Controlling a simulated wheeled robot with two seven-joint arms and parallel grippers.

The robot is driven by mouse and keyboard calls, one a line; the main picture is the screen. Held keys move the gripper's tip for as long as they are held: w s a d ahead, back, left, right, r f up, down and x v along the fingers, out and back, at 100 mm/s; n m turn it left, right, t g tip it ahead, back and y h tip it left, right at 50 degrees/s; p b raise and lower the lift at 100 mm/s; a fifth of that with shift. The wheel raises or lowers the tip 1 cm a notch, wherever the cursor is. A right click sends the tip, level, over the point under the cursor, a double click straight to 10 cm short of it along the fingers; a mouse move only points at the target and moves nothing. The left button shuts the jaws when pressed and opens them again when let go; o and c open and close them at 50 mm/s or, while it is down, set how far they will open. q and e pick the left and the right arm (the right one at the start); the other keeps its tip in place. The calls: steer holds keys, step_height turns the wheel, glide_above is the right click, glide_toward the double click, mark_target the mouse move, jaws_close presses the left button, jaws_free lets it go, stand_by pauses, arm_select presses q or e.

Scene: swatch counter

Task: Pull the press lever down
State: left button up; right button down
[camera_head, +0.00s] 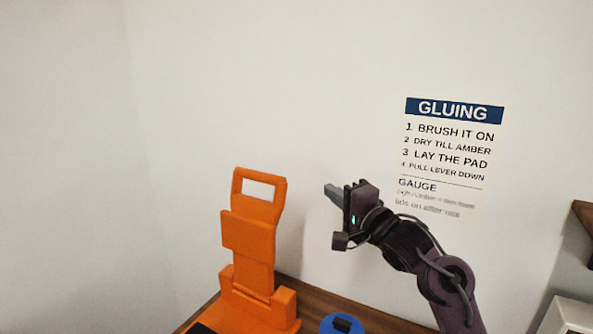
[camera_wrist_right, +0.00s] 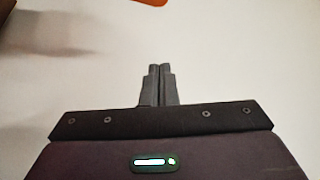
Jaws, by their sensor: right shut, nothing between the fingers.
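The orange press (camera_head: 248,255) stands on the wooden counter, left of centre in the head view. Its lever is upright, with a rectangular handle loop (camera_head: 259,178) at the top. My right gripper (camera_head: 330,191) is raised to the right of the lever, at about the height of the handle and apart from it. In the right wrist view its fingers (camera_wrist_right: 157,84) are together with nothing between them. A small piece of orange (camera_wrist_right: 150,2) shows at the top edge of that view. My left gripper is not in view.
A blue round item with a black part (camera_head: 342,324) is on the wooden counter (camera_head: 310,297) at the bottom edge. A gluing sign (camera_head: 450,150) is on the wall behind my right arm. A pale box (camera_head: 568,316) and a brown edge (camera_head: 584,215) are at far right.

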steer(key=r+p+x, duration=0.1)
steer(key=p+x, duration=0.2)
steer(key=x, duration=0.6)
arm_select(q)
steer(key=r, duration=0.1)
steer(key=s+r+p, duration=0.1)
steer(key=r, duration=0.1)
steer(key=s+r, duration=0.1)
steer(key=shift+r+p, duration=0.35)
steer(key=shift+p, duration=0.05)
arm_select(e)
steer(key=s+a, duration=0.1)
steer(key=s+a+f, duration=0.1)
steer(key=a, duration=0.1)
steer(key=shift+s+a, duration=0.15)
steer(key=shift+s, duration=0.1)
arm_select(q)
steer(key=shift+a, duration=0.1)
arm_select(e)
steer(key=shift+s, duration=0.1)
